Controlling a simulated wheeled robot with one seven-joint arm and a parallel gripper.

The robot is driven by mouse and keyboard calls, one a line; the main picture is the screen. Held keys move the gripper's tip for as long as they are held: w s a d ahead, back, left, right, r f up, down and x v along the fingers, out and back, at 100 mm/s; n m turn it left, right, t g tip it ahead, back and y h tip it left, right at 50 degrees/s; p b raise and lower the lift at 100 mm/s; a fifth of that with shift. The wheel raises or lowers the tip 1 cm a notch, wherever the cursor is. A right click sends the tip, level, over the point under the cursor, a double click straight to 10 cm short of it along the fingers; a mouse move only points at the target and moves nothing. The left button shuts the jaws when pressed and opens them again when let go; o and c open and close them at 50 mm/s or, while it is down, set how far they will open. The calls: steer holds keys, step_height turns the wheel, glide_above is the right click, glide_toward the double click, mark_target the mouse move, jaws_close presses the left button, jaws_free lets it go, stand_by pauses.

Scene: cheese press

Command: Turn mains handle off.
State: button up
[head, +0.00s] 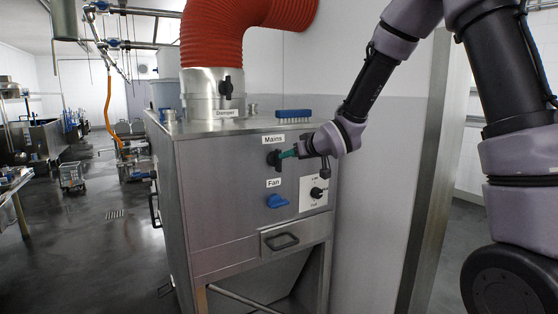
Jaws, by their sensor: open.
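The mains handle (274,159) is a dark rotary knob under the "Mains" label on the front of a steel cabinet (220,205). The jaws are open. I cannot tell whether the fingertips touch the knob or are around it. The gripper partly hides the knob's right side, so its exact angle is unclear.
Below are a blue fan knob (278,201), a black dial (317,192) and a drawer handle (282,241). A wall is close on the right; open floor (110,250) lies left.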

mark_target(279, 172)
steer(key=x, duration=0.8)
steer(key=shift+w+f, duration=0.1)
steer(key=shift+w, duration=0.1)
jaws_close()
